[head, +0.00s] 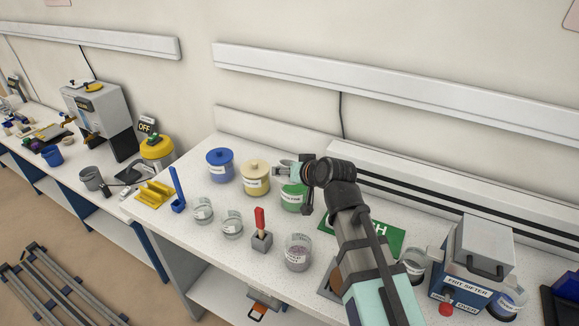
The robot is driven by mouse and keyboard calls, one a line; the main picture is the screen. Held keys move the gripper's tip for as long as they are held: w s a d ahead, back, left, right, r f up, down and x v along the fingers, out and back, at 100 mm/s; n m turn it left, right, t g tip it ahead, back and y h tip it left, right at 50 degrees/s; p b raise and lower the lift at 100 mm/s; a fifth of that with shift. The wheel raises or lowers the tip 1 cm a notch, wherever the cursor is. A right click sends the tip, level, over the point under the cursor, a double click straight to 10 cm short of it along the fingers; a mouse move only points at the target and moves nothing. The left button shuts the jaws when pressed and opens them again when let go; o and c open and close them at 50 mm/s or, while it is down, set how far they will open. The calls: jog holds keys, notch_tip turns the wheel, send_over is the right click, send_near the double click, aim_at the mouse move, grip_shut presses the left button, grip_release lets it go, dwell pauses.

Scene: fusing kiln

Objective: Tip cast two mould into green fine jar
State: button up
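The green jar (292,198) stands in the row of jars on the white bench, partly covered by my gripper and wrist. My gripper (288,170) is right above and behind the jar's top, pointing left. A small pale grey, cup-like shape (281,164) shows at the fingertips; it may be a mould, but its label is not readable and the grip is too small to judge. Whether the green jar's lid is off is hidden. Clear labelled cups stand in front: one at left (203,211), one beside it (232,224), and one nearer my arm with purplish contents (297,254).
A blue jar (220,165) and a cream jar (255,179) stand left of the green jar. A red-handled tool in a grey block (261,238) stands in front. A green mat (385,236) and frit sifter (470,265) lie right.

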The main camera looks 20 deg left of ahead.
jog(key=shift+m+g+p, duration=0.4)
jog(key=shift+g+p, duration=0.2)
jog(key=shift+p, duration=0.5)
jog(key=shift+f+m+g+y+p, duration=0.15)
jog(key=shift+m+g+y+p, duration=0.25)
jog(key=shift+m+g+p, duration=1.15)
jog(key=shift+w+m+g+y+p, duration=0.3)
jog(key=shift+g+p, duration=0.75)
jog(key=shift+p, duration=0.9)
jog(key=shift+w+m+g+y+p, duration=0.1)
jog(key=shift+m+g+y+p, duration=0.3)
jog(key=shift+g+p, duration=1.05)
jog(key=p, duration=0.1)
jog(key=w+m+g+p, duration=0.1)
jog(key=shift+d+f+m+p, duration=0.1)
jog(key=shift+f+m+p, duration=0.05)
jog(key=shift+m+p, duration=0.15)
jog(key=shift+w+f+m+g+y, duration=0.15)
jog(key=shift+w+m+g+y, duration=0.05)
jog(key=shift+m+g+y, duration=0.3)
jog(key=shift+w+d+m+g+y, duration=0.15)
jog(key=shift+w+m+g+y, duration=0.15)
jog(key=shift+m+g+y, duration=0.3)
jog(key=shift+d+m+g+y, duration=0.1)
jog(key=shift+m+g+y, duration=0.2)
jog(key=shift+m+g, duration=0.3)
